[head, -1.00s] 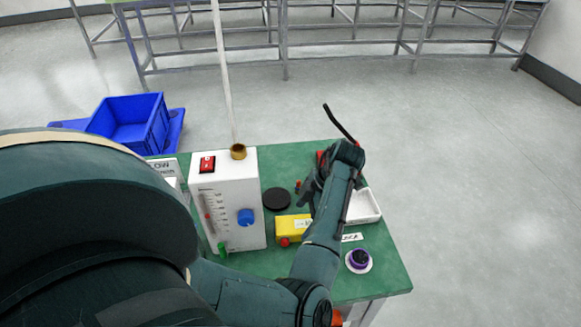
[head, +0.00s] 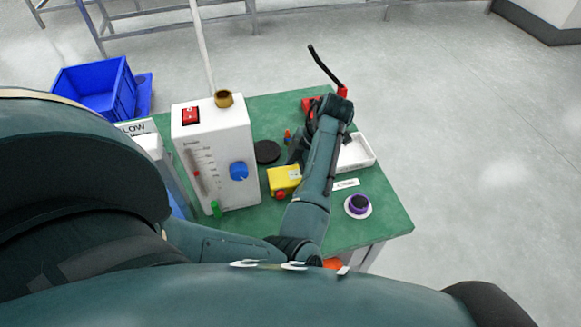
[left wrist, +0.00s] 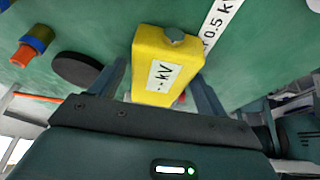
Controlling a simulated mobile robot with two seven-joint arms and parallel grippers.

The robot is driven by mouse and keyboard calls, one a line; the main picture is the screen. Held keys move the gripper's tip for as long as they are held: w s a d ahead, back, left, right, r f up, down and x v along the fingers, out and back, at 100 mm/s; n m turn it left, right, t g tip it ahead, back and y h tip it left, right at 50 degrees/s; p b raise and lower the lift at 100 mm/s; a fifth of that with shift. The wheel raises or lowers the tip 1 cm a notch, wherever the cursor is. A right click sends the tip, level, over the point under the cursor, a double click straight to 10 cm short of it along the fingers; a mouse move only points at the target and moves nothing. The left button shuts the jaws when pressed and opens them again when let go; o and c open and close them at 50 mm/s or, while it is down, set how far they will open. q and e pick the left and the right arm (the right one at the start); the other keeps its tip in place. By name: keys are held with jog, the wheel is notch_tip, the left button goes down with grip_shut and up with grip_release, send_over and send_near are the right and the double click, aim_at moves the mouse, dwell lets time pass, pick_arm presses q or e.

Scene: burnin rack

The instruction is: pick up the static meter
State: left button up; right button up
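The static meter is a yellow box (head: 284,180) with a white label and a red knob on the green table. In the left wrist view the yellow box (left wrist: 168,62) shows a "kV" label and a grey round knob. My left gripper (head: 294,152) is over the table, just behind the box in the head view, and the forearm covers part of the scene there. In the left wrist view my left gripper (left wrist: 160,88) is open, with one finger on each side of the box. Contact cannot be told. My right gripper is not in view.
A white flow-meter unit (head: 215,150) stands left of the box. A black disc (head: 267,152), a white tray (head: 357,152), a purple-and-black knob (head: 358,205) and a label strip (head: 345,184) are on the table. A blue crate (head: 97,88) is at the far left.

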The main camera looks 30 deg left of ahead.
pick_arm(q)
jog(key=c, duration=1)
jog(key=shift+o, duration=0.2)
